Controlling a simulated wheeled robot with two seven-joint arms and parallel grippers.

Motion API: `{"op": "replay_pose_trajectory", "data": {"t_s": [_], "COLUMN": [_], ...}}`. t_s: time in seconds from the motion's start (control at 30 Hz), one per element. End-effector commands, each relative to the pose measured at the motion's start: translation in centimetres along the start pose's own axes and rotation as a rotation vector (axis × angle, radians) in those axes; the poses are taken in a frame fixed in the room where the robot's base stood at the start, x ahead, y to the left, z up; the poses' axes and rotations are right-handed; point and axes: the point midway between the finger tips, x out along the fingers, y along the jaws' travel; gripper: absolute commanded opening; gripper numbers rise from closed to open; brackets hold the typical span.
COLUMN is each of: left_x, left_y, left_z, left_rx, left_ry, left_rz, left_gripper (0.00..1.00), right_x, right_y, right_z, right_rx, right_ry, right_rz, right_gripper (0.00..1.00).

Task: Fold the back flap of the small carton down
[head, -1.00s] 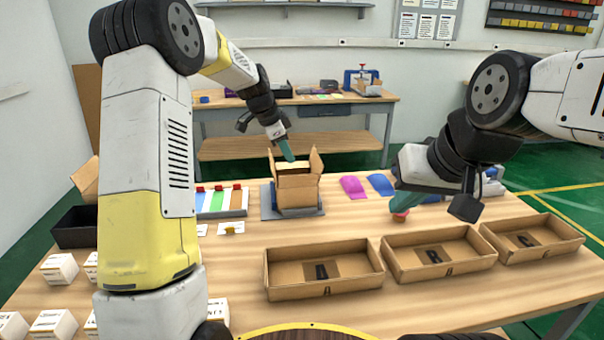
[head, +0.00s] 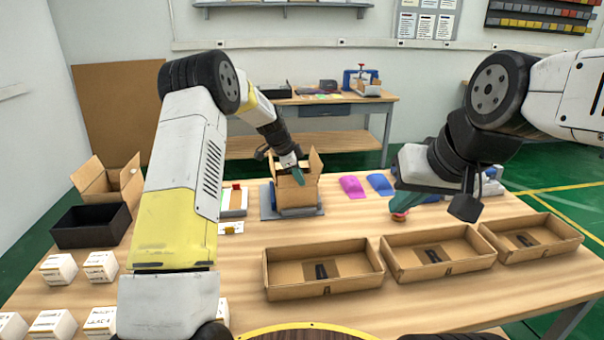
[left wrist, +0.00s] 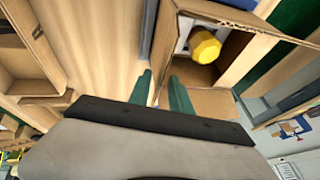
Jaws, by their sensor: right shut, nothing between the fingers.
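The small brown carton (head: 296,197) stands on a grey plate (head: 268,212) at mid-table. Its left flap (head: 273,167) and right flap (head: 316,163) stand up. The left wrist view looks down into the carton (left wrist: 238,58), where a yellow faceted cap (left wrist: 204,45) shows; a flap (left wrist: 215,102) spreads outward near the fingers. My left gripper (head: 299,177) is at the carton's top; in the left wrist view its fingers (left wrist: 160,78) are apart beside the opening. Contact cannot be told. My right gripper (head: 398,207) is shut and empty, low over the table to the right.
A small red-pink object (head: 400,216) is just under my right gripper. Three open trays stand in front, the nearest (head: 325,288) below the carton. A black bin (head: 90,230), an open box (head: 118,188) and white cartons (head: 58,268) are left. Pink (head: 352,187) and blue (head: 380,184) pieces lie right.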

Motion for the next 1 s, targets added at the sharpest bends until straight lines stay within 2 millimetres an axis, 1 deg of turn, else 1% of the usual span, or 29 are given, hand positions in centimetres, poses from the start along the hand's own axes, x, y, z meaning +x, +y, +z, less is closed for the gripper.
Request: {"op": "replay_pose_trajectory", "data": {"t_s": [0.17,0.23,0.3,0.33,1.0], "left_x": [-0.01,-0.01,-0.02,-0.02,-0.05], "left_y": [-0.02,-0.01,-0.01,-0.01,-0.04], "left_z": [-0.01,-0.01,-0.01,-0.01,-0.01], "left_rx": [0.000,0.000,0.000,0.000,0.000], "left_ry": [0.000,0.000,0.000,0.000,0.000], "left_rz": [-0.001,0.000,0.000,0.000,-0.001], "left_gripper": [0.25,0.15,0.01,0.00,0.00], "right_x": [0.00,0.00,0.00,0.00,0.00], "right_y": [0.00,0.00,0.00,0.00,0.00], "right_z": [0.00,0.00,0.00,0.00,0.00], "right_rx": [0.000,0.000,0.000,0.000,0.000], "right_ry": [0.000,0.000,0.000,0.000,0.000], "right_rz": [0.000,0.000,0.000,0.000,0.000], "right_gripper": [0.00,0.00,0.00,0.00,0.00]}}
